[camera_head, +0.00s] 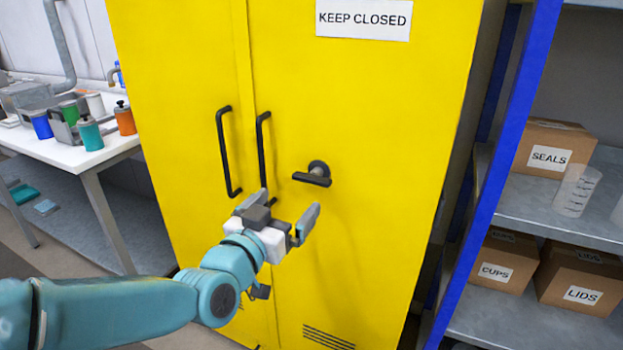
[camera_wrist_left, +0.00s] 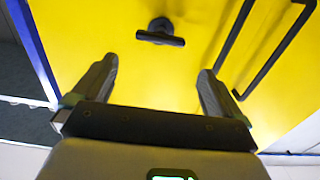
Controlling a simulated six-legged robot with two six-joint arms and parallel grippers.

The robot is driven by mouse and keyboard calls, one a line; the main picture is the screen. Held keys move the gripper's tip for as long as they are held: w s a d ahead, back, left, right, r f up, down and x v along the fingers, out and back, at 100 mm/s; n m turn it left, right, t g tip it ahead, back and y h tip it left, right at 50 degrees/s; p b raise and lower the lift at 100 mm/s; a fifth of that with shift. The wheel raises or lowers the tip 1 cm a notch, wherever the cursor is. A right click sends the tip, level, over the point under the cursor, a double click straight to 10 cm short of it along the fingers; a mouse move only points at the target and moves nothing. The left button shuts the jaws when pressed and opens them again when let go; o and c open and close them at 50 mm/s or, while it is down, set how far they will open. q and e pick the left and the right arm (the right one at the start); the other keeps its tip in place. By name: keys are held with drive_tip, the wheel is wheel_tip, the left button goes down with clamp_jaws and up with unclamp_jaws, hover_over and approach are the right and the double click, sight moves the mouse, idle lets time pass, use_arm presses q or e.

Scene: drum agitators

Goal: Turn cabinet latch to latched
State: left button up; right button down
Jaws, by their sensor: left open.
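The yellow cabinet (camera_head: 380,120) stands in front of me with both doors closed. In the left wrist view the latch (camera_wrist_left: 161,36) shows above and between the fingers. My left gripper (camera_head: 281,213) is open and empty, below and left of the latch, apart from it. In the left wrist view the left gripper (camera_wrist_left: 153,88) has its two fingers spread wide. My right gripper is in neither view.
Two black door handles (camera_head: 226,152) stand out left of the latch; the nearer-right one (camera_head: 262,140) is close to my left gripper. A blue-posted shelf (camera_head: 510,150) with boxes stands at the right.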

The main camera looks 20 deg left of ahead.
sight(310, 180)
use_arm(q)
drive_tip(key=w+p, duration=0.1)
drive_tip(key=w, duration=1)
drive_tip(key=shift+w+d, duration=0.15)
drive_tip(key=shift+w, duration=0.2)
drive_tip(key=c, duration=0.7)
